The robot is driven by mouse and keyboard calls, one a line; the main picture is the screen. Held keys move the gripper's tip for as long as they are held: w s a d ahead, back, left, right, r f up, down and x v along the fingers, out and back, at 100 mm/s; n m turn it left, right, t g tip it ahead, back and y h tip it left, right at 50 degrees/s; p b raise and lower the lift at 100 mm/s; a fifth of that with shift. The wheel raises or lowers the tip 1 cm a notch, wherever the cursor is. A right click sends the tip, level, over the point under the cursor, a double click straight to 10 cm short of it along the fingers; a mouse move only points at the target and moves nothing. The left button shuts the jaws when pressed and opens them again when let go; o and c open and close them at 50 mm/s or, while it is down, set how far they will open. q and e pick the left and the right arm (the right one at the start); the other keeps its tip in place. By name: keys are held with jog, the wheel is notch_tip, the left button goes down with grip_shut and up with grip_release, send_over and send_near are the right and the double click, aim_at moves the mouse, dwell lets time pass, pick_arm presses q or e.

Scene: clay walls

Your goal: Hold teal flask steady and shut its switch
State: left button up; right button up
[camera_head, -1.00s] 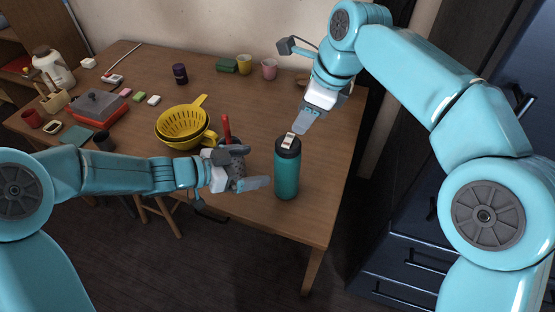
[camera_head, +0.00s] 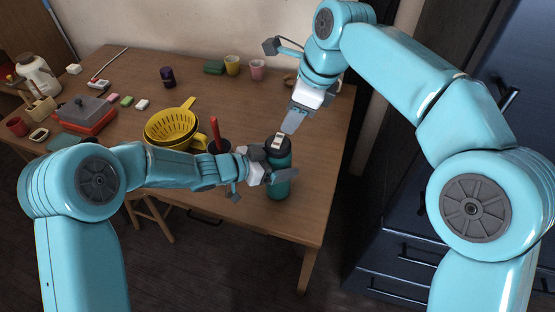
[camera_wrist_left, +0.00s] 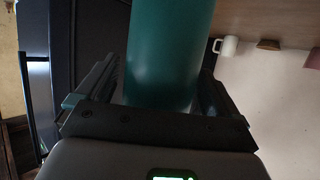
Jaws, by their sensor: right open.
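The teal flask (camera_head: 280,158) stands upright near the front right of the table, with a dark lid. Its switch (camera_head: 278,142) is a pale piece with a reddish mark on the lid top. My left gripper (camera_head: 275,174) is at the flask's body, with a finger across its front. In the left wrist view the flask (camera_wrist_left: 165,50) stands between the two fingers (camera_wrist_left: 160,95). I cannot tell whether both fingers touch it. My right gripper (camera_head: 294,120) is open just above and behind the lid, pointing down. Its fingertips appear close to the switch; contact is unclear.
A yellow colander (camera_head: 172,127) and a dark container with a red handle (camera_head: 216,135) stand left of the flask, close to my left arm. Cups (camera_head: 257,69) and a green block (camera_head: 214,67) are at the back. The table's right edge is near the flask.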

pick_arm(q)
jog(key=c, duration=1)
jog(key=shift+c, duration=0.6)
pick_arm(e)
jog(key=c, duration=0.4)
grip_shut()
jog(key=d+r+n+h, duration=0.3)
jog(key=r+n+h, duration=0.1)
jog(key=n, duration=0.9)
jog(key=a+r+n+t, duration=0.1)
jog(key=a+n, duration=0.2)
jog(key=a, duration=0.3)
jog(key=shift+a+r+t+h, duration=0.4)
